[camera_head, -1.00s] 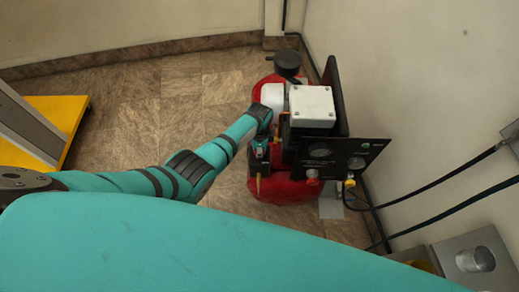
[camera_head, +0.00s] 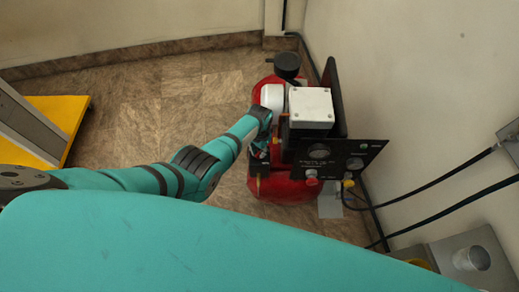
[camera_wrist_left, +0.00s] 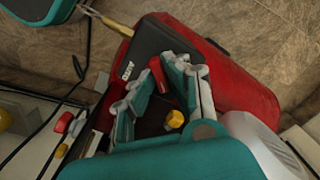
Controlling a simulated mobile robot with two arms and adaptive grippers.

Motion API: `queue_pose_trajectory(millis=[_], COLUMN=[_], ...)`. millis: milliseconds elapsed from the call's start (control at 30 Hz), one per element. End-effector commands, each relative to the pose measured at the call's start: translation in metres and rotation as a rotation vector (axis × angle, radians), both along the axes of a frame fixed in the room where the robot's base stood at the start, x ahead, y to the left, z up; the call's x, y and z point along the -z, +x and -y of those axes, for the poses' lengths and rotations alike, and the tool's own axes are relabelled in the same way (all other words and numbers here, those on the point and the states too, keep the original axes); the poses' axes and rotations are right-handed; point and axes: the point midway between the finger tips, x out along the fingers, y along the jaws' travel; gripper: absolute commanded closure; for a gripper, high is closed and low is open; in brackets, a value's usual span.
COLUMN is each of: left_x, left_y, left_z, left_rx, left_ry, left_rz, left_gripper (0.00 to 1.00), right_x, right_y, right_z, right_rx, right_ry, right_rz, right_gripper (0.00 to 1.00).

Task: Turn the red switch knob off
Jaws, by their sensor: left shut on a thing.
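The red switch knob (camera_wrist_left: 157,74) shows in the left wrist view on a black box (camera_wrist_left: 143,45) marked "AUTO", on the red tank (camera_wrist_left: 245,90). My left gripper (camera_wrist_left: 161,71) has its fingers closed around the knob, one on each side. In the head view my left gripper (camera_head: 262,142) reaches to the left side of the red compressor (camera_head: 285,187), and the knob is hidden there. My right gripper is in neither view.
Black hoses (camera_head: 430,190) run to the wall. A yellow platform (camera_head: 68,115) is far left, with open floor between.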

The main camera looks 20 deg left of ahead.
Motion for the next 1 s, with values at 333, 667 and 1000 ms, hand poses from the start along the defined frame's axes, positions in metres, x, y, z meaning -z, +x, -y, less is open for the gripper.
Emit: queue_pose_trajectory(millis=[333, 667, 1000], left_x=[0.0000, 0.0003, 0.0005], left_y=[-0.0009, -0.0011, -0.0009], left_z=[-0.0003, 0.0000, 0.0001], left_rx=[-0.326, -0.585, -0.724], left_ry=[0.001, 0.001, 0.001], left_rz=[-0.003, -0.003, -0.002], left_gripper=[1.00, 1.00, 1.00], right_x=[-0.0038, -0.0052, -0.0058], right_y=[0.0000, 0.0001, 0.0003], right_z=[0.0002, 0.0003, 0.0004], right_rx=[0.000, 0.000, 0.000], right_ry=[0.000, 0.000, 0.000], right_rz=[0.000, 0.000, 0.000], right_gripper=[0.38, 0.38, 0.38])
